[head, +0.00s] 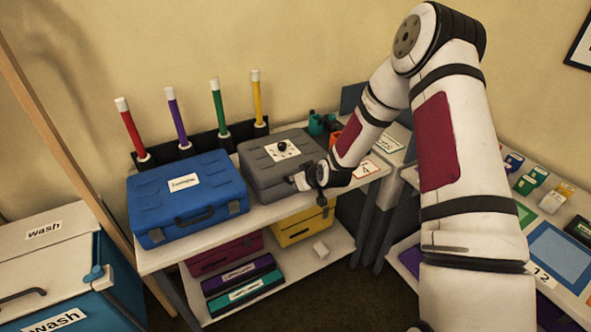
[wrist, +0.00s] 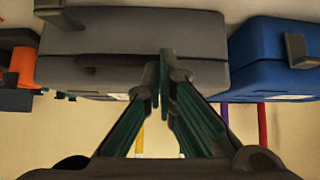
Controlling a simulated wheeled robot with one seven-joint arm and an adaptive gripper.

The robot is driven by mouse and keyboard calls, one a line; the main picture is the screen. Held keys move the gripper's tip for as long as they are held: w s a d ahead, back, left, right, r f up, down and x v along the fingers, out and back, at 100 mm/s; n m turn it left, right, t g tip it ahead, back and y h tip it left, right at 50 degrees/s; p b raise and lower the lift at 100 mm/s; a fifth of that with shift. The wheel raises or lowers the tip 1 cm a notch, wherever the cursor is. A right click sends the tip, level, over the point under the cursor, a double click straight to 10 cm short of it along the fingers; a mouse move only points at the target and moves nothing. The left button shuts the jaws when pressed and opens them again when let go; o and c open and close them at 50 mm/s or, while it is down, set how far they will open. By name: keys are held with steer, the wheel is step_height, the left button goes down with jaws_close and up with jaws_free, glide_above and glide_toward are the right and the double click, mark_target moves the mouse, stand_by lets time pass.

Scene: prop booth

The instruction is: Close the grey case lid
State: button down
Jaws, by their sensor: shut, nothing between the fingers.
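The grey case (head: 262,171) stands on the white shelf unit's top, right of the blue case. In the wrist view, which is upside down, the grey case (wrist: 120,38) shows a seam between lid and base; I cannot tell whether a thin gap is left. My gripper (head: 300,181) is at the case's front right side. Its fingers (wrist: 163,66) are together and empty, in front of the case near the seam; contact is unclear.
The blue case (head: 185,205) is close on the left. Coloured sticks (head: 220,108) stand in holders behind. A card marked 4 (head: 366,169) lies right of the grey case. Lower shelf holds a yellow case (head: 300,228) and other boxes.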

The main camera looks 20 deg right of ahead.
steer(key=shift+s+f, duration=0.1)
steer(key=shift+f, duration=0.55)
steer(key=shift+f, duration=0.1)
